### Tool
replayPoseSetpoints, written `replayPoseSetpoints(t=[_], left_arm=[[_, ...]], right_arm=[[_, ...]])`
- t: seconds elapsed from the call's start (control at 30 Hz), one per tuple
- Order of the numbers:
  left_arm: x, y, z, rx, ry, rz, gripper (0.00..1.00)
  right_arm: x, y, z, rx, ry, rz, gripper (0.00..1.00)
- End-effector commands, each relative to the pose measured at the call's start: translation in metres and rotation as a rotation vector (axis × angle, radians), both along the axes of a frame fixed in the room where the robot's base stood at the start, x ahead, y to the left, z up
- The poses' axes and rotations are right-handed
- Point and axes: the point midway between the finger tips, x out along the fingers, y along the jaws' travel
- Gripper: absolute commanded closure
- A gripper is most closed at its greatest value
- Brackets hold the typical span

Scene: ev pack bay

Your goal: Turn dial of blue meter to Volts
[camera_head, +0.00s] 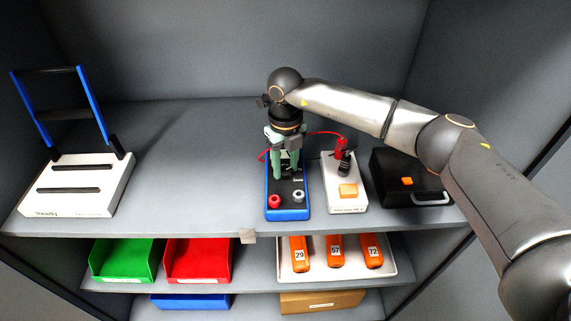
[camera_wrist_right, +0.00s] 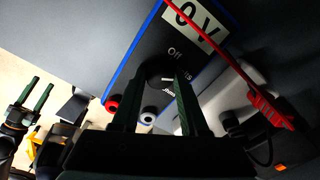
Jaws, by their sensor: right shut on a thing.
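The blue meter (camera_head: 287,211) stands on the upper shelf, a blue-edged case with a dark face, a red and a grey knob at its front. In the right wrist view the blue meter (camera_wrist_right: 139,58) has a display reading "0 V". Its black dial (camera_wrist_right: 155,71) has a short white mark; "Off" is readable beside it, the other labels are partly hidden. My right gripper (camera_head: 287,177) points down over the meter, its green fingers shut on the dial. My left gripper (camera_wrist_right: 31,94) shows at the left of the wrist view, fingers apart and empty.
A white box (camera_head: 346,205) with an orange button and a red lead stands close right of the meter. A black case (camera_head: 398,185) is further right. A white device (camera_head: 84,186) with a blue-sided handle stands left. The shelf between is clear. Bins and orange items are below.

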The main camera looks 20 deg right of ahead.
Motion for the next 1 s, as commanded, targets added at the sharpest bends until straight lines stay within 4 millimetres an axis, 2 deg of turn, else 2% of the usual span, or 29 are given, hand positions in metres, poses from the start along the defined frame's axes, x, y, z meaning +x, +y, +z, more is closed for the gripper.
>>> replayPoseSetpoints(t=[0.17,0.2,0.47,0.77,0.87,1.0], left_arm=[[0.000,0.000,0.000,0.000,0.000,0.000,0.50],[0.000,0.000,0.000,0.000,0.000,0.000,0.50],[0.000,0.000,0.000,0.000,0.000,0.000,0.50],[0.000,0.000,0.000,0.000,0.000,0.000,0.50],[0.000,0.000,-0.001,0.000,0.000,0.000,0.50],[0.000,0.000,-0.004,0.000,0.000,0.000,0.50]], right_arm=[[0.001,0.000,0.001,0.000,-0.002,0.002,1.00],[0.001,0.000,0.001,0.000,-0.002,0.002,0.55],[0.000,0.000,0.000,0.000,-0.001,0.003,0.26],[0.000,0.000,0.002,0.000,-0.001,0.003,0.26],[0.001,0.000,0.012,0.001,-0.003,0.003,0.26],[0.001,0.000,0.038,0.001,-0.006,0.003,0.26]])
